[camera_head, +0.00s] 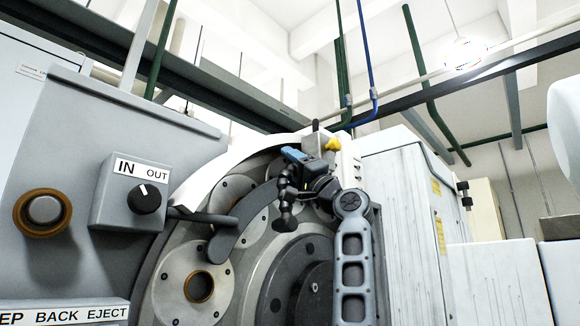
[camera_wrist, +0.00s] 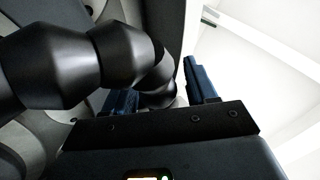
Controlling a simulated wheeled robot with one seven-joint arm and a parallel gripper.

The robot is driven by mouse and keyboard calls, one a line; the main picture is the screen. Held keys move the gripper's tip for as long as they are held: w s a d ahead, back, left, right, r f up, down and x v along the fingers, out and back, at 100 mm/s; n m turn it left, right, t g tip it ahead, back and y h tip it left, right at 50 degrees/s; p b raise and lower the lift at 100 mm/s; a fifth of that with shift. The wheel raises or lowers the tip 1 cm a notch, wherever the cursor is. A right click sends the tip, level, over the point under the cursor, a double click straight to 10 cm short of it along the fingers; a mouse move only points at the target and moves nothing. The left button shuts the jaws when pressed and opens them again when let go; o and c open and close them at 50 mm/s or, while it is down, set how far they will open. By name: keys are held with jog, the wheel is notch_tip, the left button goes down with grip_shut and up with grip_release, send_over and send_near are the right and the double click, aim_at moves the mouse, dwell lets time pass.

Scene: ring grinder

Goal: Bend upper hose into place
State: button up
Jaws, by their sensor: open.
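The black segmented hose (camera_wrist: 125,55) runs in from the left side of the wrist view and bends down toward the space between my fingers. In the head view, black hose segments (camera_head: 284,205) hang below my gripper (camera_head: 298,160), in front of the grinder's round discs. My gripper also shows in the wrist view (camera_wrist: 162,88), with its two blue fingers apart. The hose's far segments lie between or just beyond the fingers; whether they touch cannot be told. The left finger is partly hidden behind the hose.
The grinder wheel housing with round discs (camera_head: 195,285) stands close behind my gripper. A yellow knob (camera_head: 333,145) sits right beside it. A grey panel with an IN/OUT switch (camera_head: 144,198) is at left. A white cabinet (camera_head: 395,220) stands at right.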

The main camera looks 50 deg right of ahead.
jog(key=b+v, duration=0.1)
jog(key=v, duration=0.6)
jog(key=shift+s+f+b, duration=0.25)
jog(key=shift+s+b, duration=0.05)
jog(key=shift+b, duration=0.05)
